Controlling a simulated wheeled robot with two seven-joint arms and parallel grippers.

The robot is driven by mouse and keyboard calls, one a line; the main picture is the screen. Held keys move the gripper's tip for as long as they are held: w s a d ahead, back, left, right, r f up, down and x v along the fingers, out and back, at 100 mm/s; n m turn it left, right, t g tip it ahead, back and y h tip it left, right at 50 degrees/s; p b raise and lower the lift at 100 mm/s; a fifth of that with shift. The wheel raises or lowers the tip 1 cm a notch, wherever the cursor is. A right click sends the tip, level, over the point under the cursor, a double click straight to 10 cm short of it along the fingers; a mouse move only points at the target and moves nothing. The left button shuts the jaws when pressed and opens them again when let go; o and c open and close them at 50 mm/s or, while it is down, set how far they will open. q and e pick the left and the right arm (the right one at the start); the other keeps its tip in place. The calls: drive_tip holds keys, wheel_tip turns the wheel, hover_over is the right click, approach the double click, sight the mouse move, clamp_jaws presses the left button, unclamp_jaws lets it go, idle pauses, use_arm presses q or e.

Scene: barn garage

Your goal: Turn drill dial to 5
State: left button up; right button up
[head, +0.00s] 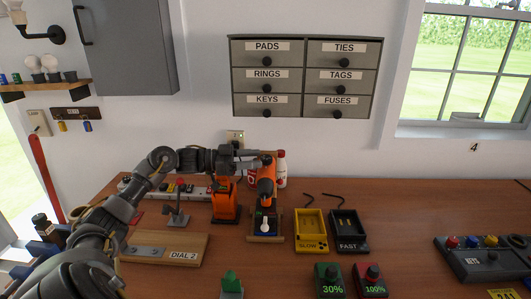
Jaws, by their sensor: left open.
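An orange and black drill (266,180) stands on the workbench, above a small wooden block with a pale blue and white part (265,225). Its dial and any numbers on it are too small to read. My left gripper (252,160) reaches in from the left at the height of the drill's top. It is open, its fingers close beside the drill's upper end; I cannot tell whether they touch it. An orange and black stand-like piece (226,203) is just left of the drill, below my gripper. My right gripper is not in view.
A yellow SLOW charger (311,230) and a black FAST charger (346,230) stand right of the drill. A wooden DIAL 2 board (180,250), a power strip and a red-topped lever are left. Green 30% and red 100% blocks are in front.

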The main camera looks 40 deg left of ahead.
sight(266, 157)
use_arm(q)
drive_tip(key=p+x, duration=0.1)
drive_tip(key=x, duration=0.2)
drive_tip(key=shift+w+d+r, duration=0.1)
drive_tip(key=shift+w+d, duration=0.15)
drive_tip(key=shift+w, duration=0.05)
drive_tip(key=shift+w+d, duration=0.25)
drive_tip(key=shift+d, duration=0.05)
